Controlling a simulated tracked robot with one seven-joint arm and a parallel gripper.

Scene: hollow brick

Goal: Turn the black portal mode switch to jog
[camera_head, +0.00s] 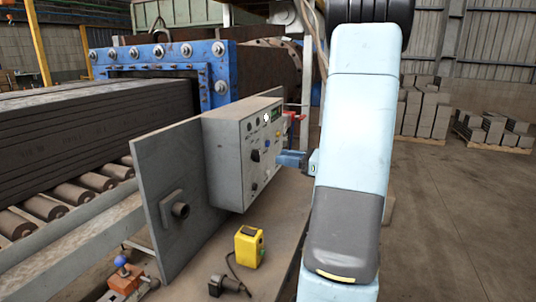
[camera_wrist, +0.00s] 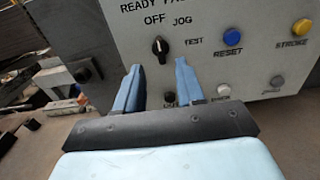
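The black mode switch (camera_wrist: 160,47) sits on the grey control panel (camera_wrist: 115,25), under the labels OFF and JOG, with TEST to its right. Its pale mark points roughly up, nearest OFF. In the head view the switch (camera_head: 255,155) shows small and dark on the panel face. My gripper (camera_wrist: 159,64) is open, its blue fingers apart, one on each side just below the switch in the picture. No contact with the switch shows. In the head view my gripper (camera_head: 291,158) is in front of the panel, partly hidden by my arm.
A blue RESET button (camera_wrist: 232,37), a yellow button (camera_wrist: 302,27) and smaller controls lie right of the switch. Another small control (camera_wrist: 170,99) sits below, near the fingers. A yellow device (camera_head: 249,246) stands on the bench below. Stacked bricks (camera_head: 425,108) stand behind.

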